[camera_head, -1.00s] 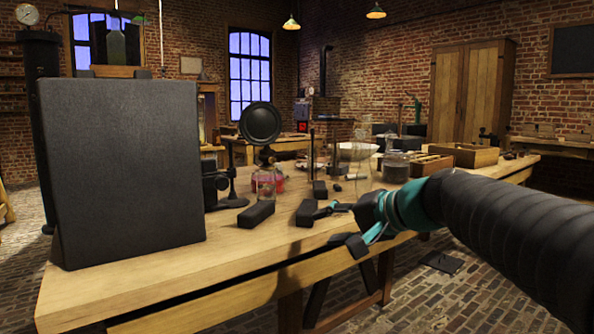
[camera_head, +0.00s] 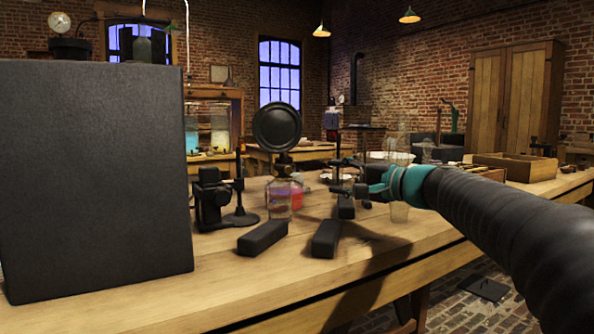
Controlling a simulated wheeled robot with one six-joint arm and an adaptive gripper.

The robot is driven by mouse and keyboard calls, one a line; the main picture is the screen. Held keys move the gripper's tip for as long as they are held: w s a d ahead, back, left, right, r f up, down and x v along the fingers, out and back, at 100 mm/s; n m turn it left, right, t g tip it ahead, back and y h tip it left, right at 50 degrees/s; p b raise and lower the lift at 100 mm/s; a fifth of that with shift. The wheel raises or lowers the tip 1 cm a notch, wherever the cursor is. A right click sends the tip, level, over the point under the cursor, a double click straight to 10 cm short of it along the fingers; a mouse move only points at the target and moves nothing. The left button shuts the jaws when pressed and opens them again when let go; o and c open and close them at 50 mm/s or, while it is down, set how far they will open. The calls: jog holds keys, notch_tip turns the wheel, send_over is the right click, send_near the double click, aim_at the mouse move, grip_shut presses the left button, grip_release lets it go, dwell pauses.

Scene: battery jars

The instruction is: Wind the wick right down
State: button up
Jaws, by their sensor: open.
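The oil lamp stands on the wooden bench in the head view. It has a clear glass font (camera_head: 281,203), a brass-coloured burner (camera_head: 284,170) and a round dark reflector (camera_head: 277,126) above. Some red shows at the font's right side. The wick and its winder are too small to make out. My gripper (camera_head: 338,176) is open and points left towards the lamp at about burner height. A gap shows between its fingertips and the lamp in the picture; the depth between them is hard to tell. I see nothing between the fingers.
A large dark panel (camera_head: 95,180) fills the left. Black stands (camera_head: 212,200) are left of the lamp. Dark blocks (camera_head: 262,237) lie in front of it. A wooden tray (camera_head: 515,167) is at the right. The bench's front strip (camera_head: 215,285) is clear.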

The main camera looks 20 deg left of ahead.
aim_at(290, 171)
jog(key=x, duration=1.4)
grip_shut()
